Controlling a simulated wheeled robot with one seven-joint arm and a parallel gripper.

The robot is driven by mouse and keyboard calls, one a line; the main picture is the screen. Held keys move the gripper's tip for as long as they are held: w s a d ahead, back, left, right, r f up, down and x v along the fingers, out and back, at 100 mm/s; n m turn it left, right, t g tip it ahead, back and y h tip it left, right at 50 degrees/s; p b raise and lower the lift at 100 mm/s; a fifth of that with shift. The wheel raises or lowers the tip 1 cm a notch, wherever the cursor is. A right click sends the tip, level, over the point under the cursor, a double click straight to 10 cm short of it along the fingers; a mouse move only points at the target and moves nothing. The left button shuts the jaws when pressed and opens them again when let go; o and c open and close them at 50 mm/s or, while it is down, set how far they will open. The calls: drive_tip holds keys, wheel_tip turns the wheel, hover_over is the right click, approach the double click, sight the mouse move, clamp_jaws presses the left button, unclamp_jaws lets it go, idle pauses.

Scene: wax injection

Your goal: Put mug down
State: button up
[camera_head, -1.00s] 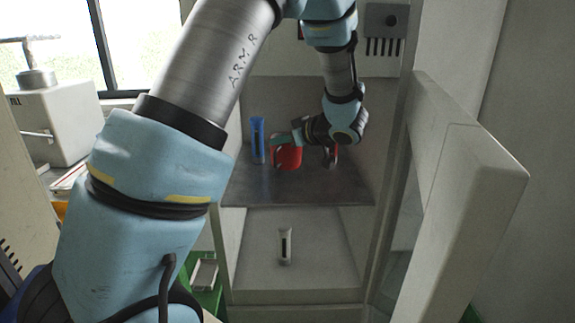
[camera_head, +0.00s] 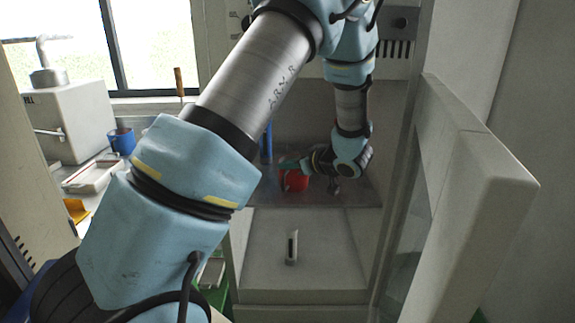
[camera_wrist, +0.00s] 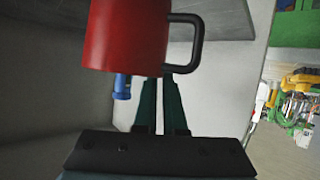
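The red mug (camera_head: 295,181) is inside the open white cabinet, low over the grey shelf (camera_head: 345,192). I cannot tell whether its base touches the shelf. In the wrist view the red mug (camera_wrist: 125,35) fills the top, with its black handle (camera_wrist: 197,45) to the right. My gripper (camera_wrist: 163,78) has its two dark green fingers close together at the lower part of the handle, shut on it. The contact itself is partly hidden.
A blue upright object (camera_head: 267,145) stands behind the mug. A white object with a dark slot (camera_head: 292,247) is on the lower ledge. The cabinet door (camera_head: 465,180) stands open at right. A blue mug (camera_head: 122,141) is on the left counter.

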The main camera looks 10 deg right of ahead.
drive_tip(key=o, duration=0.3)
drive_tip(key=shift+o, duration=0.2)
drive_tip(key=b+v, duration=0.1)
drive_tip(key=v, duration=0.7)
drive_tip(key=w+a+r+m+h, duration=0.1)
drive_tip(key=w+a+m+h, duration=0.35)
drive_tip(key=w+h, duration=0.2)
drive_tip(key=s+a+f+m+g, duration=0.1)
drive_tip(key=s+a+g, duration=0.3)
drive_tip(key=s+a, duration=0.5)
drive_tip(key=s+a+f+m+g, duration=0.2)
drive_tip(key=s+a+g, duration=0.3)
drive_tip(key=s+a, duration=0.5)
drive_tip(key=shift+s+m+h+p, duration=0.45)
drive_tip(key=shift+s+m, duration=0.1)
drive_tip(key=shift+s, duration=0.1)
